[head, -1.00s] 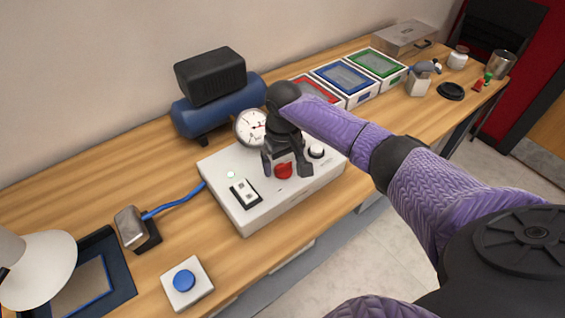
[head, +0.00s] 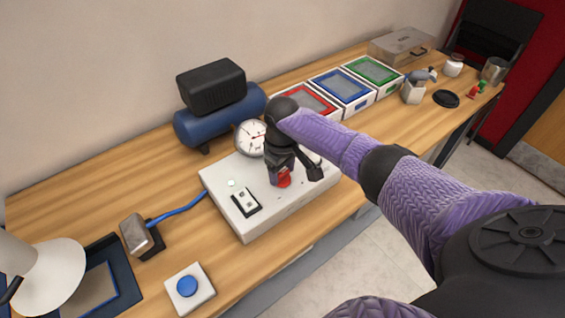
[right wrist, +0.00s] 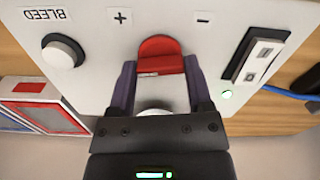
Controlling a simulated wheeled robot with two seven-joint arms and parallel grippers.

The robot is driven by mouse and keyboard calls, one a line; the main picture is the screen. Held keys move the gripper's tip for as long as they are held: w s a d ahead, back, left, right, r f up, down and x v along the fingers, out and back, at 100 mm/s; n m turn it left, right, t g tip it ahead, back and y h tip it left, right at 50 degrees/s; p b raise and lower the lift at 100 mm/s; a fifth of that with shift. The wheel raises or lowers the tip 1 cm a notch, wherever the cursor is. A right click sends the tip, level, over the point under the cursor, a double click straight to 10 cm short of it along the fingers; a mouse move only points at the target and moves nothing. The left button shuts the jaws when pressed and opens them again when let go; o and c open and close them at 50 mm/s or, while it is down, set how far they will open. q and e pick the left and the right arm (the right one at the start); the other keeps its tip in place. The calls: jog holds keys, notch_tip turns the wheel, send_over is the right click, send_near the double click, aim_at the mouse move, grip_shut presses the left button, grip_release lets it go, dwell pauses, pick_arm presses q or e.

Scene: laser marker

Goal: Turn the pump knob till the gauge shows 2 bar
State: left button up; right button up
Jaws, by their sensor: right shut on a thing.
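The red pump knob (right wrist: 160,55) sits on the white control box (head: 240,217), between a plus and a minus mark in the right wrist view. My right gripper (right wrist: 160,80) has a finger on each side of the knob and is shut on it. In the head view the gripper (head: 296,176) stands over the box and partly hides the knob (head: 284,180). The round white gauge (head: 250,138) stands behind the box, its right edge close to my gripper. Its dial is too small to read. My left gripper is not in view.
A blue tank (head: 220,120) stands behind. A blue push button (head: 187,286) lies in front, and colored trays (head: 343,89) lie to the right.

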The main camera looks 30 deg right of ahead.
aim_at(282, 173)
jog(key=shift+r+n, duration=0.15)
jog(key=shift+n, duration=0.15)
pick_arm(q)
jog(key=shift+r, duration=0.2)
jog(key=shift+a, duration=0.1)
pick_arm(e)
jog(key=o, duration=1.3)
pick_arm(q)
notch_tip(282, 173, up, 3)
jog(key=p, duration=0.3)
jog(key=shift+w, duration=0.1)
pick_arm(e)
notch_tip(282, 173, up, 10)
jog(key=shift+f, duration=0.15)
